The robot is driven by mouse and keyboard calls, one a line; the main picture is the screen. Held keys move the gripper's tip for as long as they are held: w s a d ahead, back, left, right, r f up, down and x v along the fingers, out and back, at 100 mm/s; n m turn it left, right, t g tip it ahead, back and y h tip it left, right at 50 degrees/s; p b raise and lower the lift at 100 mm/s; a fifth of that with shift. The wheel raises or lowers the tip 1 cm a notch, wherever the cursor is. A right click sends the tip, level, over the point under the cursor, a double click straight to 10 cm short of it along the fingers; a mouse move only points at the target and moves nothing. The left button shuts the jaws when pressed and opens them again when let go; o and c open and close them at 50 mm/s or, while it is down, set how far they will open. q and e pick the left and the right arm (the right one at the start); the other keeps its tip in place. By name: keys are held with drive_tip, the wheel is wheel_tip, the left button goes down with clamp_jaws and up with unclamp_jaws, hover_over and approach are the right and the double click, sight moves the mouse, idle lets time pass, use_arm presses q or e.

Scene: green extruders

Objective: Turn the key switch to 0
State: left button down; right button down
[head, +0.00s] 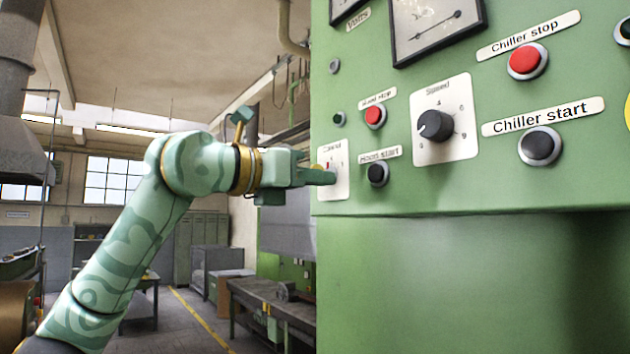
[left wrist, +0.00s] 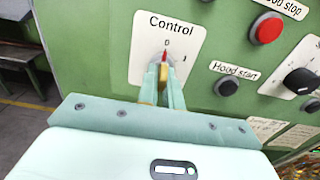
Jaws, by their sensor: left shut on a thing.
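The key switch sits on a white plate marked "Control" (head: 341,183) at the lower left edge of the green panel; the plate also shows in the left wrist view (left wrist: 190,38). The plate has a 0 at the top and a 1 to the right. The red key switch (left wrist: 166,56) points up, close to the 0. My left gripper (head: 328,177) is shut on the key, with its fingers in the left wrist view (left wrist: 167,72) covering the lower part. My right gripper is not in view.
A black "Hood start" button (head: 378,174), a red "Hood stop" button (head: 375,116) and a speed knob (head: 436,125) are right of the switch. Chiller buttons (head: 540,146) are farther right. Below the panel, a green surface (head: 450,290) is set back.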

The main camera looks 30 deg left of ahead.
use_arm(q)
drive_tip(key=shift+s+a+r, duration=0.1)
drive_tip(key=shift+r, duration=0.15)
drive_tip(key=c, duration=1.7)
unclamp_jaws()
drive_tip(key=shift+o, duration=0.7)
drive_tip(key=shift+f, duration=0.1)
drive_tip(key=shift+s+a, duration=0.1)
drive_tip(key=shift+s, duration=0.15)
drive_tip(key=b+v, duration=0.2)
drive_tip(key=v, duration=1.3)
drive_tip(key=shift+s, duration=0.35)
drive_tip(key=shift+a, duration=0.1)
